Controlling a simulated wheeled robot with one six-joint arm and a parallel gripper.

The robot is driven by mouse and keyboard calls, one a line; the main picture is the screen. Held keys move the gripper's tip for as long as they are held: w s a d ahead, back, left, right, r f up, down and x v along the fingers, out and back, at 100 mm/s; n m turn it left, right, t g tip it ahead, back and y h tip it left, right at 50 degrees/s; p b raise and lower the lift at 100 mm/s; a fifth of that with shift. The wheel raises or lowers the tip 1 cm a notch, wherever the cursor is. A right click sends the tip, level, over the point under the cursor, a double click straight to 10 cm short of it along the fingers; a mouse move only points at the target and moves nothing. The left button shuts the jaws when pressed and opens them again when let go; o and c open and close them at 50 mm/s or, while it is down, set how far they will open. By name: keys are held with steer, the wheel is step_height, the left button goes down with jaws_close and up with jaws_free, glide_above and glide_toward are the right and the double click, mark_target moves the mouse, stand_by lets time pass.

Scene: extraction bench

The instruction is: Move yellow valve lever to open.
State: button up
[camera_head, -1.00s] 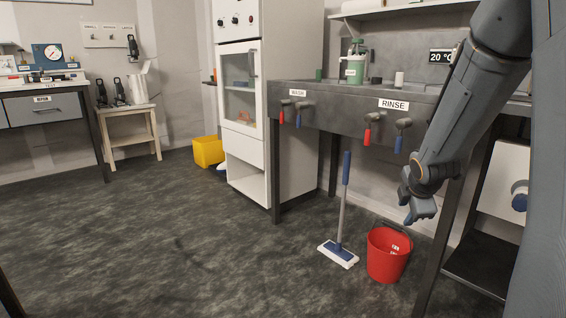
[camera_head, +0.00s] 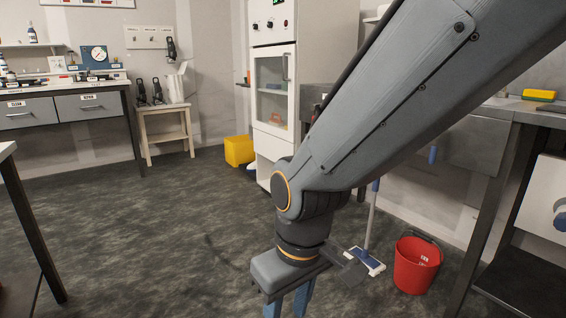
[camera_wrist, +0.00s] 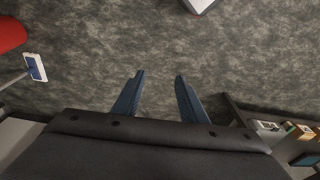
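I can make out no yellow valve lever in either view. A blue lever handle (camera_head: 432,155) hangs below the sink bench, just right of my arm. My arm hides most of that bench front, including the other levers there. A blue gauge unit (camera_head: 95,56) stands on the far left bench; its small parts are too small to tell. My gripper (camera_head: 287,303) points down over the open floor, away from both benches. In the wrist view my gripper (camera_wrist: 159,75) shows two blue fingers spread apart with only floor between them.
A red bucket (camera_head: 417,266) and a mop (camera_head: 366,259) stand on the floor right of my gripper. A yellow bin (camera_head: 239,151) sits beside the white cabinet (camera_head: 274,65). A stool (camera_head: 166,125) stands near the left bench (camera_head: 60,115). The middle floor is clear.

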steer(key=s+a+m+g, duration=0.1)
steer(key=s+a, duration=0.1)
steer(key=s, duration=0.5)
steer(key=d+r+m+p, duration=0.3)
steer(key=d+r+p, duration=0.7)
steer(key=r+p, duration=0.3)
steer(key=d+r+m+h+p, duration=0.1)
steer(key=d+r+m+p, duration=0.2)
steer(key=d+r+p, duration=0.7)
step_height(320, 180, up, 4)
steer(key=p, duration=0.8)
steer(key=shift+d+p, duration=0.25)
steer(key=shift+p, duration=0.1)
steer(key=shift+c, duration=1)
steer(key=shift+d+m, duration=0.1)
steer(key=shift+m, duration=0.2)
